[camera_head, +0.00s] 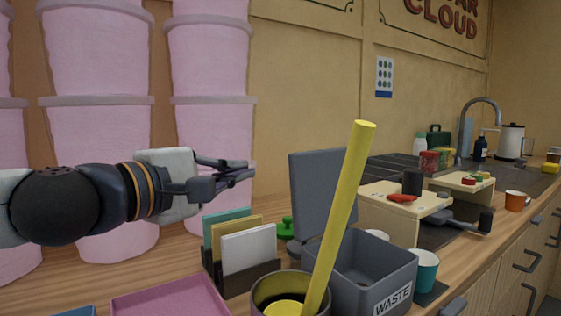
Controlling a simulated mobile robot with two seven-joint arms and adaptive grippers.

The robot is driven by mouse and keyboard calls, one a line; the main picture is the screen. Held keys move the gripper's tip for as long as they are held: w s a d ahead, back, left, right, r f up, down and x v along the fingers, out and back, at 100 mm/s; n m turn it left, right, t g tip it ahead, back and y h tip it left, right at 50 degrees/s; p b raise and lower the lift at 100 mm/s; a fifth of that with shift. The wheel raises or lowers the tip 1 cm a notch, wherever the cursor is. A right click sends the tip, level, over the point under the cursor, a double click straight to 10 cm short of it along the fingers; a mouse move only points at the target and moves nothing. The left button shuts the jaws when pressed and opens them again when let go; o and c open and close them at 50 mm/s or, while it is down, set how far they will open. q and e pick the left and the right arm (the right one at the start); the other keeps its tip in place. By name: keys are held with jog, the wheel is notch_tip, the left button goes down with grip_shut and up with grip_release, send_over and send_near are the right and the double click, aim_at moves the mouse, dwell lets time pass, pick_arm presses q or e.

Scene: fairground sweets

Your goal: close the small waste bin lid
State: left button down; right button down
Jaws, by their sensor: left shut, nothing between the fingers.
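The small grey waste bin (365,262) stands on the wooden counter, with a WASTE label on its front. Its grey lid (312,180) stands open, tilted up at the back left of the bin. A yellow stick in front hides part of the lid and bin. My left gripper (243,174) comes in from the left, at about the height of the lid's upper part. It is shut and empty, to the left of the lid and apart from it in the picture. My right gripper is not in view.
The yellow stick (342,205) rises from a dark round pot (262,291) in front of the bin. A card holder (238,278) stands left of the bin, and a teal cup (427,268) on its right. Stacked pink tubs (100,60) stand behind my left arm. A pink tray (170,299) lies in front.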

aim_at(310, 156)
pick_arm(q)
jog(key=w+d, duration=0.4)
jog(key=d, duration=0.3)
jog(key=shift+d, duration=0.35)
jog(key=shift+s+d+r, duration=0.1)
jog(key=shift+s+r, duration=0.05)
jog(key=shift+r, duration=0.05)
jog(key=s+m, duration=0.1)
jog(key=s+d+r+m+t, duration=0.1)
jog(key=m, duration=0.1)
jog(key=s+d+r+m+h, duration=0.1)
jog(key=shift+s+d+m, duration=0.2)
jog(key=shift+d+m, duration=0.05)
jog(key=shift+m, duration=0.05)
jog(key=shift+s+d+m+t+h, duration=0.45)
jog(key=shift+s+m, duration=0.25)
jog(key=shift+m, duration=0.4)
jog(key=shift+s+d+r+m+h, duration=0.1)
jog(key=shift+s+d+m+h, duration=0.15)
jog(key=shift+m, duration=0.45)
jog(key=shift+s+d+r+m+h, duration=0.1)
jog(key=shift+s+d+m+h, duration=0.15)
jog(key=shift+m, duration=0.45)
